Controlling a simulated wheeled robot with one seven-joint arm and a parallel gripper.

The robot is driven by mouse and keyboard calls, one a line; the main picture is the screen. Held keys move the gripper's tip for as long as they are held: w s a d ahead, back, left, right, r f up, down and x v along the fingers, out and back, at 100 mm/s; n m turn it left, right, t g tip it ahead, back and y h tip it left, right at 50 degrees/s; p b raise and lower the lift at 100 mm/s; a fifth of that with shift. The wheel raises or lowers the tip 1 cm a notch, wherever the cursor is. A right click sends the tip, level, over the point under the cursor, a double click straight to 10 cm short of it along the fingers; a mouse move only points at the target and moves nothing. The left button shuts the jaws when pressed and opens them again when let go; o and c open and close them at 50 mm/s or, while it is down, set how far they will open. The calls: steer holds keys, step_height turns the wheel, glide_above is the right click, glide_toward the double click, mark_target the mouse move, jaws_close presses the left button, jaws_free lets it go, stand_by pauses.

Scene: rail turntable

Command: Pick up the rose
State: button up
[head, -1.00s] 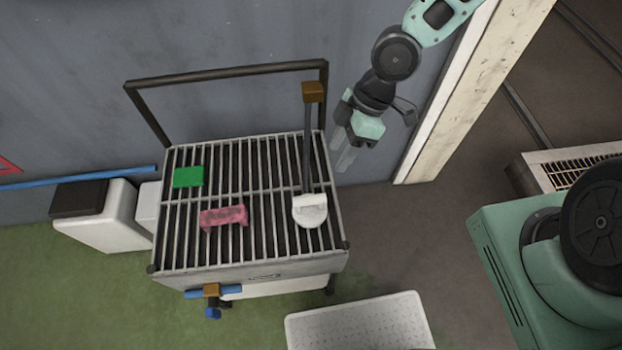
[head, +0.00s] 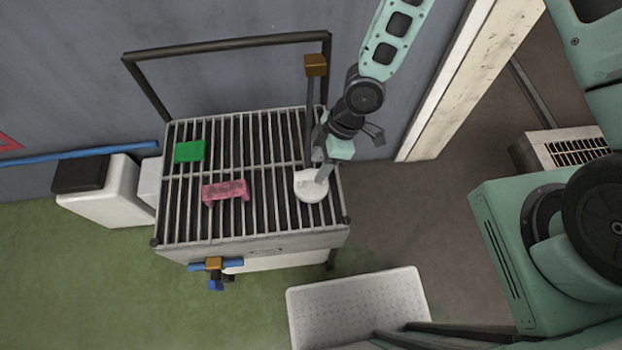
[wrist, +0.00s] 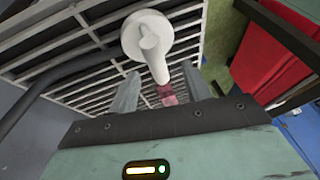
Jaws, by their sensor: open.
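A white round disc with a stubby stem, which looks like the rose (head: 308,190), lies on the right part of the slatted grate (head: 255,229). A dark pole runs back from it to a brown block. In the wrist view the rose (wrist: 147,35) is ahead of my jaws, its stem pointing toward the gap between the fingers. My gripper (head: 322,168) is open above the rose, with one finger overlapping it in the head view. I cannot tell whether they touch. A pink bracket-shaped piece (head: 225,190) lies left of the rose.
A green block (head: 189,151) lies at the grate's back left. A dark frame (head: 230,45) rises behind the grate against the grey wall. A white perforated step (head: 355,305) stands in front on the right. A pale post (head: 455,90) stands to the right.

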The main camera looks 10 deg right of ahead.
mark_target(315, 171)
steer(key=shift+w+p+x, duration=0.1)
steer(key=shift+p+x, duration=0.35)
steer(key=shift+x, duration=0.85)
steer(key=shift+w+p+x, duration=0.15)
steer(key=shift+p+x, duration=0.3)
steer(key=shift+x, duration=0.85)
steer(key=shift+d, duration=0.1)
jaws_close()
